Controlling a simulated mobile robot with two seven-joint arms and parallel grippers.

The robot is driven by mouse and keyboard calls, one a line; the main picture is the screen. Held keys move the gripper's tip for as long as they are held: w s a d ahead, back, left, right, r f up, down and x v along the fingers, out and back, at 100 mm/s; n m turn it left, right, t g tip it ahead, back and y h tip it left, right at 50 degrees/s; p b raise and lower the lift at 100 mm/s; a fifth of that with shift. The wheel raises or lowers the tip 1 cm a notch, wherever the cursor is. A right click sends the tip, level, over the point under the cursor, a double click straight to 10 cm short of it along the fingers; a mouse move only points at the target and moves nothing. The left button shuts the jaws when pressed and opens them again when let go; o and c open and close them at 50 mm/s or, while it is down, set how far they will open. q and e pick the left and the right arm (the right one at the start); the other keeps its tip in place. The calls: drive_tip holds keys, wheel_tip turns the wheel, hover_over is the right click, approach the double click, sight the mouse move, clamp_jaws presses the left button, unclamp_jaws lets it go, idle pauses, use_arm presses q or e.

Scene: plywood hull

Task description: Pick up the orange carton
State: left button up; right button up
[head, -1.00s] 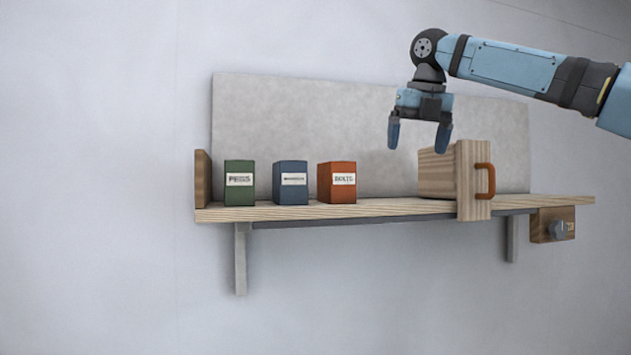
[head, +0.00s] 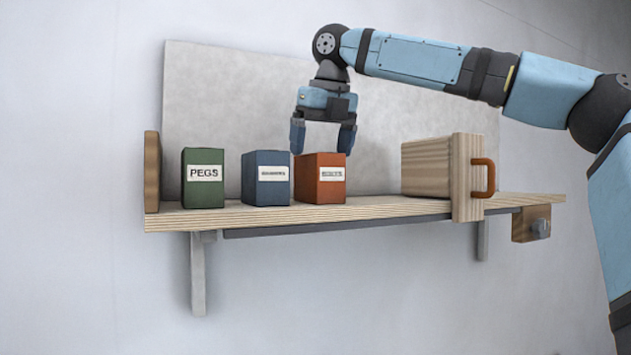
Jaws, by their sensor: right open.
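The orange carton (head: 320,184) stands upright on the wooden shelf, with a white label on its front. It is the rightmost of three cartons. My right gripper (head: 322,148) points down directly over it, open, with its two fingertips at about the height of the carton's top. One fingertip shows near the left top edge and the other near the right top edge. I cannot tell whether the fingers touch the carton. My left gripper is not in view.
A blue carton (head: 266,180) stands close on the left, and a green carton (head: 203,180) beyond it. A wooden box with an orange handle (head: 470,178) stands to the right on the shelf (head: 380,207). Bare shelf lies between it and the orange carton. A grey back panel (head: 230,100) rises behind.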

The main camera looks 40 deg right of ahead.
sight(317, 170)
drive_tip(key=shift+f, duration=0.55)
drive_tip(key=x, duration=0.3)
drive_tip(key=shift+w+a+f+p, duration=0.15)
drive_tip(key=shift+a+p, duration=0.05)
drive_tip(key=shift+p, duration=0.2)
drive_tip(key=shift+w+d+f, duration=0.15)
drive_tip(key=shift+w+f, duration=0.1)
drive_tip(key=shift+f, duration=0.05)
drive_tip(key=shift+s+r, duration=0.1)
drive_tip(key=shift+s, duration=0.15)
drive_tip(key=shift+w, duration=0.1)
drive_tip(key=shift+c, duration=1.1)
drive_tip(key=c, duration=0.9)
drive_tip(key=shift+c, duration=0.2)
